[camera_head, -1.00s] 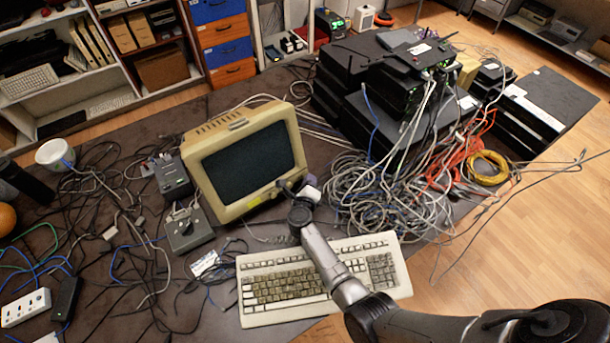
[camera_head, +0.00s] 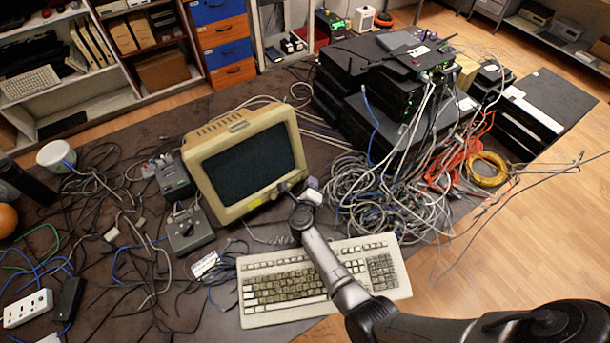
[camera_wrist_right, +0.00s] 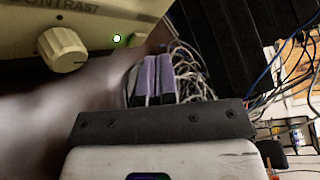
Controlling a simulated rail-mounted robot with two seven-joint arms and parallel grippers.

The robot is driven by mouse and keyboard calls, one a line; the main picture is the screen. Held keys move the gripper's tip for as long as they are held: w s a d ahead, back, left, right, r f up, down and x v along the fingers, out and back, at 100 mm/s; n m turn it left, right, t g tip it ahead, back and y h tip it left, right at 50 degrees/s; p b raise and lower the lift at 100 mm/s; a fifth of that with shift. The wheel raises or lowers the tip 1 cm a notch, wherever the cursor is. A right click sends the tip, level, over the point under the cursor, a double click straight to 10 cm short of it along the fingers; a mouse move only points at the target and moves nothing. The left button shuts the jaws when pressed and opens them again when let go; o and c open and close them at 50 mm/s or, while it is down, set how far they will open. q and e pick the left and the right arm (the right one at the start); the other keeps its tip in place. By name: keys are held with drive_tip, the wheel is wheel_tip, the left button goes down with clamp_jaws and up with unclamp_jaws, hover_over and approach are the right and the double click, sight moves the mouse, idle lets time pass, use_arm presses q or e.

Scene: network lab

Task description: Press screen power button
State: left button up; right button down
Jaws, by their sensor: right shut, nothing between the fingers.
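The beige screen (camera_head: 249,166) stands on the table behind the keyboard, its dark glass facing me. In the right wrist view, its lower bezel (camera_wrist_right: 100,22) shows a contrast knob (camera_wrist_right: 62,50), a small lit green light (camera_wrist_right: 117,39) and a beige button-like piece (camera_wrist_right: 138,42) right of the light. My right gripper (camera_head: 290,189) is at the screen's lower right corner. Its purple-grey fingers (camera_wrist_right: 153,80) are shut and empty, just below the button-like piece in the wrist picture. I cannot tell whether they touch it. My left gripper is not in view.
A beige keyboard (camera_head: 320,283) lies under my right arm. A tangle of cables (camera_head: 375,195) and stacked black network boxes (camera_head: 400,95) stand to the right. Grey switch boxes (camera_head: 188,230) and loose cables lie left of the screen.

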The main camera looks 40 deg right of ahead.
drive_tip(key=shift+s+r+p, duration=0.25)
drive_tip(key=shift+s+p, duration=0.05)
drive_tip(key=shift+p, duration=0.05)
drive_tip(key=s+p, duration=0.1)
drive_tip(key=s, duration=0.1)
drive_tip(key=s+r+p, duration=0.1)
drive_tip(key=s+p, duration=0.1)
drive_tip(key=shift+r, duration=0.1)
drive_tip(key=shift+s+p, duration=0.35)
drive_tip(key=shift+s, duration=0.2)
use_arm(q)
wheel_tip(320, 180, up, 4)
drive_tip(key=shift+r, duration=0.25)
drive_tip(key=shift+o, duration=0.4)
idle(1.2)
